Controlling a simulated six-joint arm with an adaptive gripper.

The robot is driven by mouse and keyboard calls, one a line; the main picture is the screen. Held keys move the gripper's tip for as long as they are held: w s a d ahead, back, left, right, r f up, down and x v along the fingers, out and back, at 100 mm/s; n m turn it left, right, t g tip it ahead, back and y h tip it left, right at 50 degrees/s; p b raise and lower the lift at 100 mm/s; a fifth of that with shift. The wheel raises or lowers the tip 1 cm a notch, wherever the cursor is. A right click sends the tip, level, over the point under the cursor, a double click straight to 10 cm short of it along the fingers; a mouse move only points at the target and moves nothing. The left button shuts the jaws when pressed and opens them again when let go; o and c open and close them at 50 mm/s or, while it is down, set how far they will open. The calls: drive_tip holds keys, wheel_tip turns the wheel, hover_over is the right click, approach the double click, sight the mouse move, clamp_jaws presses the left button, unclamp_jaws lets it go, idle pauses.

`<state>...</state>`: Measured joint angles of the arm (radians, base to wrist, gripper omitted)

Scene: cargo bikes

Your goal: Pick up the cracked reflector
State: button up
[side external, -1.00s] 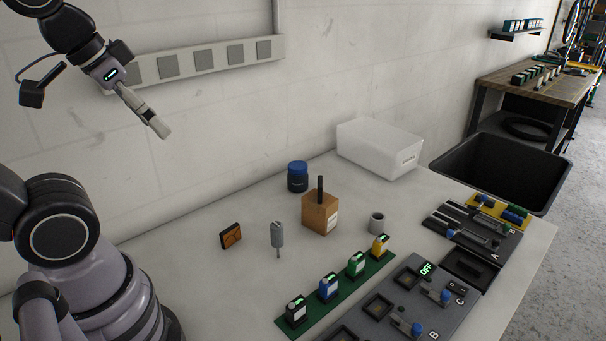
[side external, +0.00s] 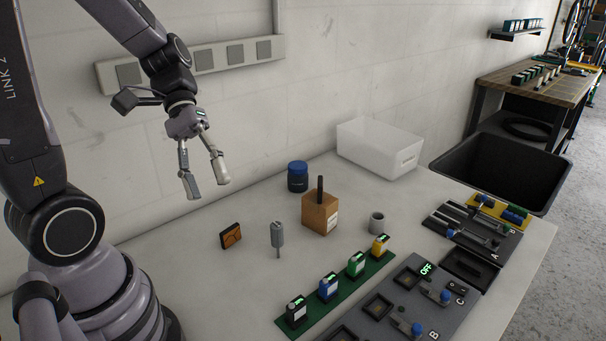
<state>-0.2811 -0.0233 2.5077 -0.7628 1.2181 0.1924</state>
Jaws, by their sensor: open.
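The reflector (side external: 231,236) is a small orange piece with a dark frame and dark lines across its face. It stands tilted on the bench at the left. My gripper (side external: 208,190) is open and empty. It hangs in the air above the bench, fingers pointing down, above and a little left of the reflector in the picture and apart from it.
A grey tool (side external: 278,237) stands just right of the reflector. Beyond are a wooden block (side external: 319,213), a blue jar (side external: 297,177), a grey cup (side external: 376,223) and a white bin (side external: 379,148). A green strip (side external: 334,303) with several coloured units lies in front.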

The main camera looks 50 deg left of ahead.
drive_tip(key=w+f+n+t+h, duration=0.1)
drive_tip(key=w+n+t+h, duration=0.1)
drive_tip(key=w+n+h, duration=0.35)
drive_tip(key=n+t+y, duration=0.9)
drive_tip(key=n+t, duration=0.7)
drive_tip(key=n, duration=0.4)
hover_over(240, 231)
drive_tip(key=d, duration=0.6)
wheel_tip(240, 231, down, 18)
drive_tip(key=s+a+f+n+g+y, duration=0.1)
drive_tip(key=s+f+y, duration=0.1)
drive_tip(key=f, duration=0.2)
drive_tip(key=s+a+f+n+g+y, duration=0.1)
drive_tip(key=s+a+f+n+y, duration=0.1)
drive_tip(key=f+y, duration=0.1)
drive_tip(key=s+a+f+n+y, duration=0.2)
drive_tip(key=f, duration=0.2)
drive_tip(key=shift+s+a+f+n+g+y, duration=0.2)
drive_tip(key=shift+s+f+n+g+y, duration=0.1)
drive_tip(key=shift+g, duration=0.1)
drive_tip(key=shift+a+f, duration=0.1)
drive_tip(key=shift+f, duration=0.2)
drive_tip(key=x, duration=0.7)
clamp_jaws()
